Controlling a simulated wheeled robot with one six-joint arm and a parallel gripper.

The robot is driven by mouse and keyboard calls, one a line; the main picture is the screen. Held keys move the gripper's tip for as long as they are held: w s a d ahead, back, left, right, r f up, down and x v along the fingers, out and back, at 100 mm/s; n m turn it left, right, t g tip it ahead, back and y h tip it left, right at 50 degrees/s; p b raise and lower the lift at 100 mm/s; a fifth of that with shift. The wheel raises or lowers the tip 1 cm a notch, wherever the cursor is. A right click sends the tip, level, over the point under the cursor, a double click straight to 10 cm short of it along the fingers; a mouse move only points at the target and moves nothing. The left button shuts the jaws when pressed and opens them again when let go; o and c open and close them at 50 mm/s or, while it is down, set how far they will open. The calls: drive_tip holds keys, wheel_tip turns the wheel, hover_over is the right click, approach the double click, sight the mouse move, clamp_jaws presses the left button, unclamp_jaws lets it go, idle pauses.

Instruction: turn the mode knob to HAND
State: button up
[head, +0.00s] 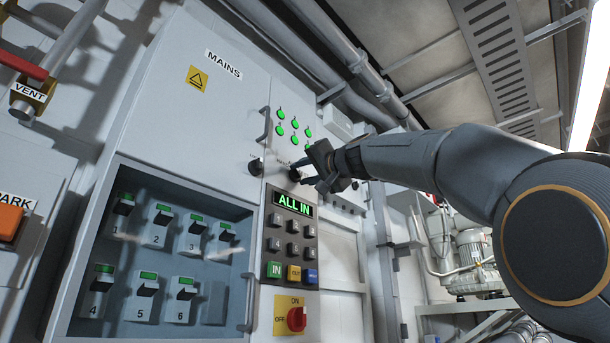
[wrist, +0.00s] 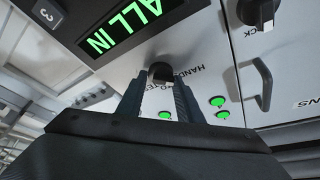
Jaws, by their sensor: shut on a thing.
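The mode knob (wrist: 160,72) is a small black knob on the pale panel, with the lettering HAND and other partly covered words beside it. My gripper (wrist: 159,79) has one finger on each side of the knob and is shut on it. The fingers hide part of the knob and its labels, and I cannot tell which position its pointer marks. In the head view my gripper (head: 303,173) is at the panel, above the ALL IN display, and the dark knob (head: 294,174) shows at its tips.
A second black knob (head: 256,166) is left of the gripper. Green lamps (head: 294,122) are above. The lit ALL IN display (head: 294,204), a keypad (head: 291,237) and a red rotary switch (head: 297,319) are below. A door handle (head: 264,125) sticks out nearby.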

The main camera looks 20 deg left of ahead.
drive_tip(key=shift+s+r, duration=0.45)
drive_tip(key=o, duration=0.9)
drive_tip(key=shift+s+a, duration=0.1)
drive_tip(key=shift+a, duration=0.05)
drive_tip(key=shift+c, duration=0.2)
drive_tip(key=shift+w+f, duration=0.25)
drive_tip(key=shift+w, duration=0.05)
drive_tip(key=shift+d+f, duration=0.1)
drive_tip(key=shift+d, duration=0.15)
drive_tip(key=b+v, duration=0.4)
drive_tip(key=v, duration=0.3)
drive_tip(key=shift+s+d+b, duration=0.2)
drive_tip(key=shift+s+b, duration=0.05)
drive_tip(key=shift+b, duration=0.1)
